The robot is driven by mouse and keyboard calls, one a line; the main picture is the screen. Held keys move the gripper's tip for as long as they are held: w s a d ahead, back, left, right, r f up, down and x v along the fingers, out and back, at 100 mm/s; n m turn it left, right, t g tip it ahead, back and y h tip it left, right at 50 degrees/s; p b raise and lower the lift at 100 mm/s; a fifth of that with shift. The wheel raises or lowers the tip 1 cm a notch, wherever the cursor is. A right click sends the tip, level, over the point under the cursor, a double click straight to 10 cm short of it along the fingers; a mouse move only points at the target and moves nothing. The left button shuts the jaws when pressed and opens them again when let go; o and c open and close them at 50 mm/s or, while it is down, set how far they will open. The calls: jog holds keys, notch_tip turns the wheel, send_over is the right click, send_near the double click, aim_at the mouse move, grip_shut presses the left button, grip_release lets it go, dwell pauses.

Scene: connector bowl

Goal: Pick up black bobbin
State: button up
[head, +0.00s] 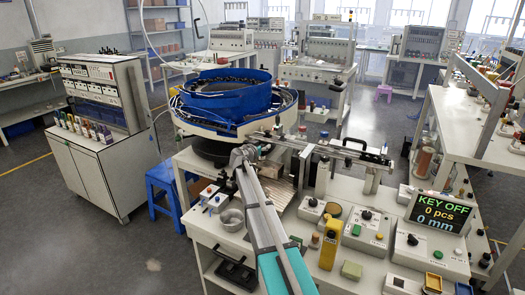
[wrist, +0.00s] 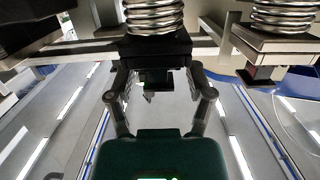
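I cannot pick out the black bobbin for certain in either view; several small dark parts are too small to tell apart. My gripper (wrist: 157,72) shows in the wrist view with its two fingers spread apart. The tips reach up to either side of a black block (wrist: 155,48) under a metal coil spring (wrist: 155,17). A small dark piece hangs below that block between the fingers; I cannot tell whether the fingers touch anything. In the head view my arm reaches from the bottom to the middle, beside the feeder; the fingers are not clear there.
A blue bowl feeder (head: 225,95) stands behind my arm, with a linear rail (head: 340,150) to its right. A control panel with display (head: 440,212) and a yellow device (head: 330,244) are at right. A metal cup (head: 232,220) and blue stool (head: 163,188) are left.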

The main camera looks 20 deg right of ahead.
jog(key=c, duration=0.7)
jog(key=shift+r, duration=0.2)
notch_tip(320, 180, up, 10)
jog(key=p, duration=1)
jog(key=shift+f, duration=0.2)
